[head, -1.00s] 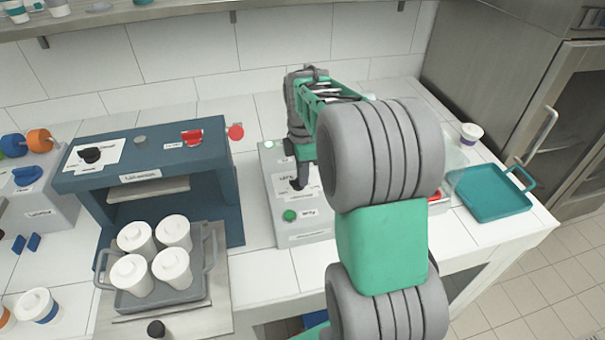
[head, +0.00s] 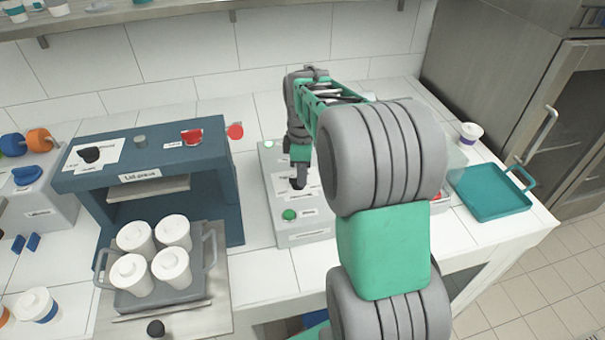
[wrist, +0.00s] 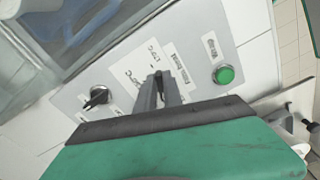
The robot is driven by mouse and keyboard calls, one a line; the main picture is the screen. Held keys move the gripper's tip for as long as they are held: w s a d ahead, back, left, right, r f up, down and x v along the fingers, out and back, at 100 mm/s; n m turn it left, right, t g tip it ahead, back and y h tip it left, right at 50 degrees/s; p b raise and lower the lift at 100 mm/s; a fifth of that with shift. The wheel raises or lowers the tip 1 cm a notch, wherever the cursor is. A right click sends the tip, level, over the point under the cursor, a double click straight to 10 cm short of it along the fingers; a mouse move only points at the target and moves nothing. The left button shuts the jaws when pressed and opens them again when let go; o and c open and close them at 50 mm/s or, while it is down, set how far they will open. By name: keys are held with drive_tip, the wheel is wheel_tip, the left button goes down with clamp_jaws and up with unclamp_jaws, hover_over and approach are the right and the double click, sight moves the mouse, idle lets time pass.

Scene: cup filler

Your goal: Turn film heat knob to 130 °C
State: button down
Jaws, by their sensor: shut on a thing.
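The grey control box (head: 305,238) stands on the counter in the middle of the head view. My gripper (head: 298,186) points down onto its top panel. In the wrist view, my gripper (wrist: 158,88) is shut on a small dark knob (wrist: 158,75), mostly hidden between the fingers. White labels with temperature markings surround it, too blurred to read surely. A second black knob (wrist: 98,95) sits on the same panel to the left, free of the gripper. The held knob's pointer setting cannot be made out.
A green button (head: 289,214) is on the box's near side and also shows in the wrist view (wrist: 223,74). A blue lid press (head: 160,165) stands to the left, with a tray (head: 180,297) of white cups before it. A teal tray (head: 490,190) lies at the right.

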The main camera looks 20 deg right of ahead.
drive_tip(key=m, duration=0.4)
drive_tip(key=shift+s+a+m, duration=0.15)
drive_tip(key=shift+m, duration=0.15)
drive_tip(key=shift+a+r+m, duration=0.1)
drive_tip(key=shift+m, duration=1.8)
drive_tip(key=c, duration=1.5)
unclamp_jaws()
drive_tip(key=shift+s, duration=0.1)
wheel_tip(320, 180, up, 8)
drive_tip(key=shift+f+b, duration=0.15)
drive_tip(key=shift+b, duration=0.35)
